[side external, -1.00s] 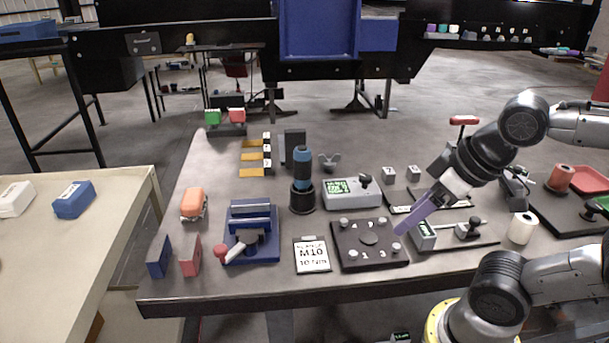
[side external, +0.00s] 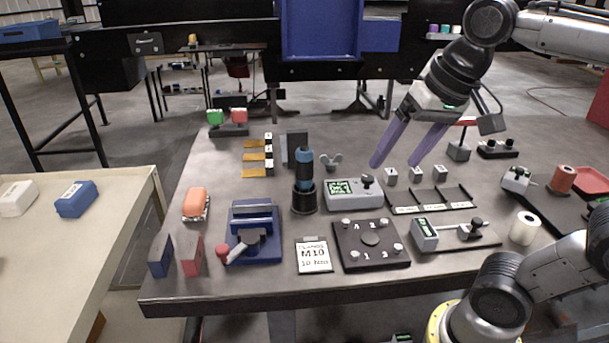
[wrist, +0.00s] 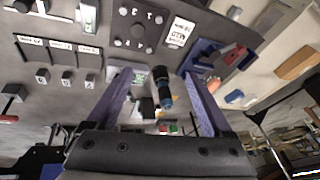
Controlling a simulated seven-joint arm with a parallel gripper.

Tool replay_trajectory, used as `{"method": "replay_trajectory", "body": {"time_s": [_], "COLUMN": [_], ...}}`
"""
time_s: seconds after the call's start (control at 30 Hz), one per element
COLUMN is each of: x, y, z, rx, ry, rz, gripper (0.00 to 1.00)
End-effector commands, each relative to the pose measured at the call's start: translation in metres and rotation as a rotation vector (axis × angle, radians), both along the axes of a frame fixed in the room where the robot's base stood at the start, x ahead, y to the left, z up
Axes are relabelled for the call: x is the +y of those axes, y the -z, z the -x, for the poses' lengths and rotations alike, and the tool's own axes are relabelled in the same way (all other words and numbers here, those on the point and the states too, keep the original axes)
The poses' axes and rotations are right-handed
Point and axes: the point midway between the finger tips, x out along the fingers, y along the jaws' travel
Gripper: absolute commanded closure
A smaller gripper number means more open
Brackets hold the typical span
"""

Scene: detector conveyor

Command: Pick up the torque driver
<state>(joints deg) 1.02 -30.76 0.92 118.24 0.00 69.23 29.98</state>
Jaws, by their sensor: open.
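The torque driver (side external: 304,178) stands upright in a dark round holder, with a blue and black body. It also shows in the wrist view (wrist: 162,88), between my two fingers in the picture. My gripper (side external: 393,166) is open and empty, with its two purple fingers spread and pointing down. It hangs above the table to the right of the driver, apart from it. In the wrist view my gripper (wrist: 166,78) shows both fingers, with nothing between them in contact.
A grey box with a green display (side external: 352,195) stands right of the driver. A dark plate with knobs (side external: 371,262) and a M10 card (side external: 314,257) lie in front. A blue fixture (side external: 254,222) is at left. Small grey blocks (side external: 415,174) stand below my gripper.

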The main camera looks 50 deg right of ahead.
Motion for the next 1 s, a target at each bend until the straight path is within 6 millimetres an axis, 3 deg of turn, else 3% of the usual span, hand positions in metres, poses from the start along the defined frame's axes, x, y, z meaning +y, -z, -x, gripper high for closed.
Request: {"method": "replay_trajectory", "body": {"time_s": [0.13, 0.3, 0.47, 0.6, 0.77, 1.0], "x": [-0.007, -0.018, -0.033, -0.046, -0.056, -0.061], "y": [-0.031, -0.045, -0.035, -0.010, 0.021, 0.052], "z": [-0.052, -0.116, -0.175, -0.218, -0.243, -0.246], "rx": [0.074, 0.161, 0.238, 0.295, 0.347, 0.384], "ry": [0.177, 0.357, 0.482, 0.527, 0.544, 0.553], "rz": [-0.059, -0.105, -0.124, -0.124, -0.119, -0.115], "gripper": [0.15, 0.15, 0.15, 0.15, 0.15, 0.15]}}
